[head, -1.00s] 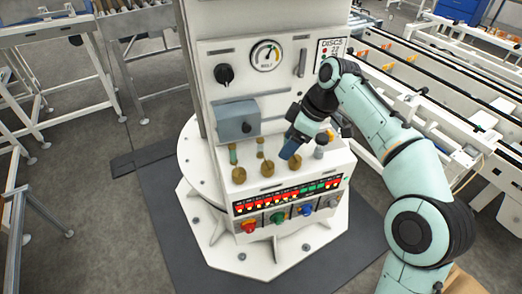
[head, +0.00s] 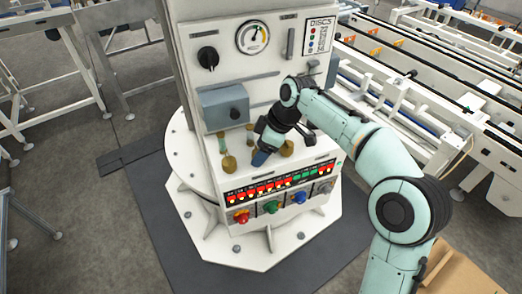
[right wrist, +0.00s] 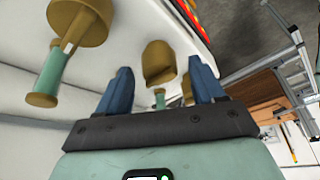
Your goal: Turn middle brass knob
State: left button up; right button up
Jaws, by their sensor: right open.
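A row of brass knobs runs along the white ledge of the machine. In the head view, the left brass knob (head: 229,163) and the right brass knob (head: 287,148) show, while the middle one is mostly hidden behind my right gripper (head: 261,157). In the right wrist view, a brass knob (right wrist: 158,62), apparently the middle one, appears between the two blue fingers of my open right gripper (right wrist: 161,85). I cannot tell whether the fingers touch it. A larger brass knob with a green stem (right wrist: 80,22) is at upper left. My left gripper is out of view.
Below the knobs are lit displays and a red button (head: 241,216), a green button (head: 271,207) and a blue button (head: 299,197). A grey-blue box (head: 222,107) projects above the left knob. A dial gauge (head: 253,38) is higher up. Conveyors (head: 420,100) stand at right.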

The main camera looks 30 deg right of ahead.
jog(key=shift+w+a+f, duration=0.1)
jog(key=shift+f, duration=0.1)
jog(key=c, duration=1)
jog(key=shift+c, duration=0.2)
